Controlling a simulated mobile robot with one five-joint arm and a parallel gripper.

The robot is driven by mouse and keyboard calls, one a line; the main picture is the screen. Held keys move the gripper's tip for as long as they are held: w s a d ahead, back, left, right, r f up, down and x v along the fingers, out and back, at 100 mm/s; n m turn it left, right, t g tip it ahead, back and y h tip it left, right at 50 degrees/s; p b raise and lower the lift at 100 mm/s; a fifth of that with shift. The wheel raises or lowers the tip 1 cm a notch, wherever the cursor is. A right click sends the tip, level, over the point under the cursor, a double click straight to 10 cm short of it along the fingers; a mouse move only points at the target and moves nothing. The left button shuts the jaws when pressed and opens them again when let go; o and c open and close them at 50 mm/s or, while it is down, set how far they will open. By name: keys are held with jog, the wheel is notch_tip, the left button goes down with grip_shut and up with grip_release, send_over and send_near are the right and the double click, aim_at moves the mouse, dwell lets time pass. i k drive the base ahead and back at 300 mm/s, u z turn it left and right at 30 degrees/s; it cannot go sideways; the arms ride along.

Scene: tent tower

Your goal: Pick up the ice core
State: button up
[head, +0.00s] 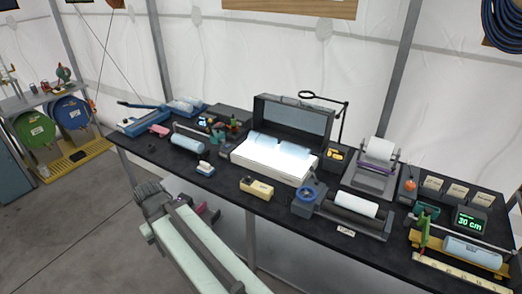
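No label marks the ice core, and more than one cylinder could be it. A pale blue cylinder (187,143) lies on the left part of the black bench. Another pale blue, labelled cylinder (473,251) lies on a yellow tray (434,242) at the right end. A white cylinder (356,205) rests on a dark grey roller stand (341,219) at the front edge. My arm shows at the bottom left of centre, below the bench front and apart from these cylinders. Its grey end may be my gripper (150,194); its fingers cannot be made out clearly.
The black bench (226,189) also holds an open lit case (262,158), a lamp (343,123), a beige block (257,187) and a display (469,222) reading 30 cm. Green (36,131) and blue (72,113) drums stand at left. The floor (55,215) there is clear.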

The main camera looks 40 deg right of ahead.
aim_at(263, 139)
jog(key=u, duration=5.75)
jog(key=k, duration=1.4)
jog(key=z, duration=5.85)
